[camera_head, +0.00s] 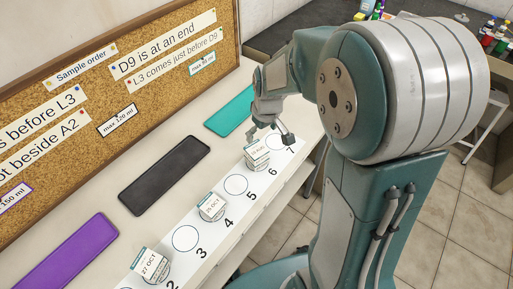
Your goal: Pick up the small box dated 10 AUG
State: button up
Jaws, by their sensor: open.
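The small white box dated 10 AUG (257,147) sits on the white numbered strip (220,238) beside the number 6, on top of something low and pale. The date print is small but looks like 10 AUG. My gripper (270,135) is open, with its fingers just above and around the top of this box. I cannot tell whether a finger touches it. Two other small boxes stand on the strip: one that appears to read 25 OCT (211,205) by the 4, and one reading 27 OCT (152,263) near the 2.
Empty circles show by the 3 and the 5. Purple (68,253), black (164,175) and teal (229,113) mats lie behind the strip. A corkboard (110,85) with notes stands at the back. Bottles (490,34) stand on a dark counter, top right.

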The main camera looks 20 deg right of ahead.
aim_at(256, 149)
jog(key=f, duration=0.3)
jog(key=a+f, duration=0.1)
jog(key=shift+w+f, duration=0.3)
jog(key=shift+f, duration=0.1)
jog(key=f, duration=0.2)
jog(key=w+f, duration=0.1)
jog(key=f, duration=0.2)
jog(key=shift+a, duration=0.1)
jog(key=c, duration=0.9)
